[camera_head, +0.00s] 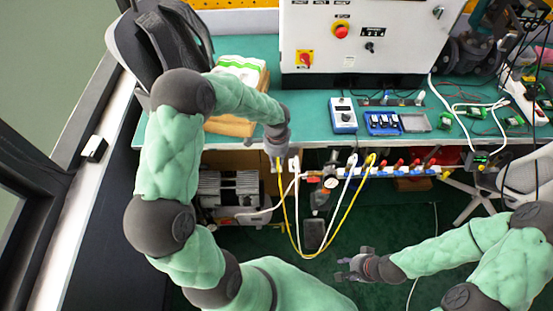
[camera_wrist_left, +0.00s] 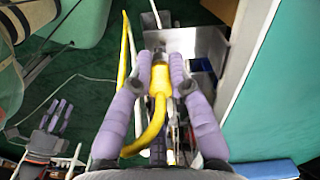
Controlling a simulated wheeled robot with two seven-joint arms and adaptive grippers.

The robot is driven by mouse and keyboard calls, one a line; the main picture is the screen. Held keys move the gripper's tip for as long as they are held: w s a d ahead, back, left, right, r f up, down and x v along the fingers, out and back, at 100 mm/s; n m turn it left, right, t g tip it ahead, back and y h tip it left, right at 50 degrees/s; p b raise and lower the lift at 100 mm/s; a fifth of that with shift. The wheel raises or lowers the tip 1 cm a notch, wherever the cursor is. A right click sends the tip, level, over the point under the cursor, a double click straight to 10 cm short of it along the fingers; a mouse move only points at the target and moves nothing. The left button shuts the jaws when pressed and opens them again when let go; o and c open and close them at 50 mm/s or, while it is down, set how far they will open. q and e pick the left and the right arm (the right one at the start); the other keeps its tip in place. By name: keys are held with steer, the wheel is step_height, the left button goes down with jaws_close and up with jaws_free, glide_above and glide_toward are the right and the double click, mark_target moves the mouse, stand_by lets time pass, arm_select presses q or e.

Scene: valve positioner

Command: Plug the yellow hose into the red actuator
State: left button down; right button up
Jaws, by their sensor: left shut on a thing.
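My left gripper (camera_head: 279,153) is at the bench's front edge, shut on the yellow hose (camera_head: 287,215). The hose hangs in a loop from it and rises to the valve row on the right. In the left wrist view, the fingers (camera_wrist_left: 160,68) stand on either side of the hose's thick yellow end (camera_wrist_left: 159,82), with a dark metallic tip beyond. A grey metal plate lies close past the tip; I cannot tell if they touch. I cannot pick out the red actuator for certain. My right gripper (camera_head: 350,268) is low over the green floor, empty, fingers apart.
Below the bench edge runs a blue manifold (camera_head: 400,171) with red and yellow valve handles, beside a pressure gauge (camera_head: 331,182). White hoses (camera_head: 345,190) hang near the yellow one. A compressor (camera_head: 232,195) stands below. A white control box (camera_head: 365,40) is on the bench.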

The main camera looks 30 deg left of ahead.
arm_select(q)
steer(key=shift+r, duration=0.1)
steer(key=shift+r+p, duration=1.65)
steer(key=shift+r, duration=0.3)
steer(key=shift+f, duration=0.1)
